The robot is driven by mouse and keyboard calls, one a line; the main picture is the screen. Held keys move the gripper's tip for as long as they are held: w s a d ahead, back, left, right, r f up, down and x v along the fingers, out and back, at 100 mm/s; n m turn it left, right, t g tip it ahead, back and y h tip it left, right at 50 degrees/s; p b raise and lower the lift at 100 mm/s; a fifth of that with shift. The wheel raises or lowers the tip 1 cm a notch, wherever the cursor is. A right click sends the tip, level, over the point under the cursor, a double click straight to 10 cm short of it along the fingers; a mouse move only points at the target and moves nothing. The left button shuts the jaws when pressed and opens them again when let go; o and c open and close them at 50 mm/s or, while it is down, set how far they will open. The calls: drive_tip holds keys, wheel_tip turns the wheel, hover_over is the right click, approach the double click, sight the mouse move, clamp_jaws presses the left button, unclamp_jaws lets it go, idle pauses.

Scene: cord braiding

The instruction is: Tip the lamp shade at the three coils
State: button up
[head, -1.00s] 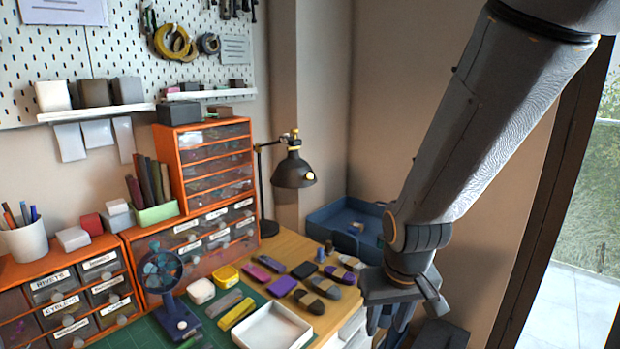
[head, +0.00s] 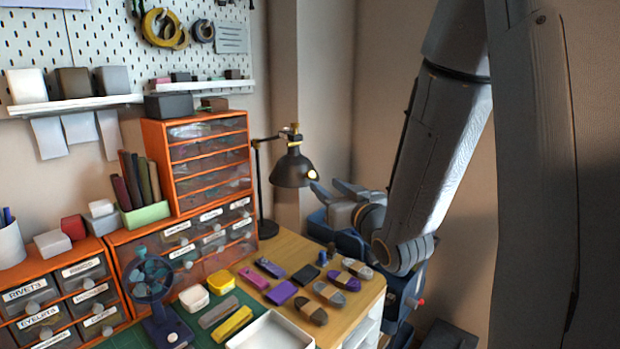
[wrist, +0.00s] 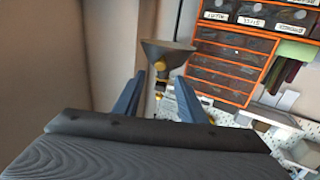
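The black lamp shade (head: 292,170) hangs from its jointed stand at the back of the wooden table, tilted a little to the right, with its pale bulb showing at the rim. My gripper (head: 325,187) is just right of the shade, pointing at it, apart or nearly so. In the wrist view the two blue fingers (wrist: 160,84) are spread and empty, and the shade (wrist: 168,52) is beyond their tips. Several bundles lie on the table below, including a grey and purple one (head: 343,280) and a dark one (head: 311,310); I cannot tell which are the three coils.
Orange drawer units (head: 210,160) stand left of the lamp. A small fan (head: 152,275) and a white tray (head: 268,332) are in front. A blue bin (head: 345,243) is behind my arm, beside the table. Walls close in the back and right.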

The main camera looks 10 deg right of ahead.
sight(312, 174)
drive_tip(key=w, duration=0.2)
drive_tip(key=w+a+p, duration=0.1)
drive_tip(key=w, duration=0.4)
drive_tip(key=shift+w+a+p, duration=0.2)
drive_tip(key=shift+a+p, duration=0.05)
drive_tip(key=shift+p, duration=0.05)
drive_tip(key=shift+c, duration=0.3)
clamp_jaws()
